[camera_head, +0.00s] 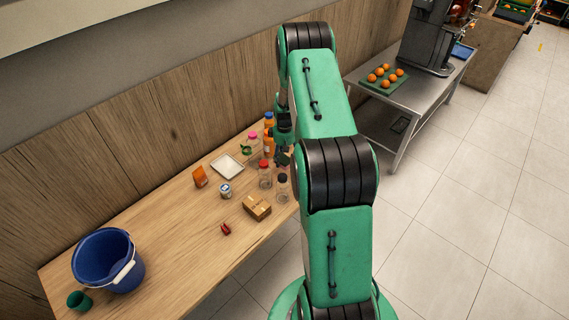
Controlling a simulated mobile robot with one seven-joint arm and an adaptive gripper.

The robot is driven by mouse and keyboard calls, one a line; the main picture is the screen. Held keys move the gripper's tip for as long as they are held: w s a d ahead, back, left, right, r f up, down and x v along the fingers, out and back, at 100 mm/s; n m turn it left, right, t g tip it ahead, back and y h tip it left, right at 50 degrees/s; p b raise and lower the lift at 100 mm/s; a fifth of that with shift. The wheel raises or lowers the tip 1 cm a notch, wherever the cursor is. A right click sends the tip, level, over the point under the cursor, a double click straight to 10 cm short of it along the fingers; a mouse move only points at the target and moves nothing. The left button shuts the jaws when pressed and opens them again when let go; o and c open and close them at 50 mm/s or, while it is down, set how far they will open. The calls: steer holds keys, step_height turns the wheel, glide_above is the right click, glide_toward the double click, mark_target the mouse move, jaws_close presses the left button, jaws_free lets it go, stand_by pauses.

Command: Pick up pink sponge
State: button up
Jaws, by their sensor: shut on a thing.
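My gripper (283,157) is small in the head view, low over the far right end of the wooden table (180,248), among bottles and jars. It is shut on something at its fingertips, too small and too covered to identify. I cannot make out a pink sponge clearly anywhere. My green arm covers the table's right end and part of what stands there.
Close to the gripper stand a red-capped jar (265,175), a dark-capped jar (282,188), a pink-capped bottle (252,143) and orange bottles (269,138).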

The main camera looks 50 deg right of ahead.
mark_target(285, 157)
steer(key=shift+r, duration=2.2)
steer(key=shift+r, duration=0.1)
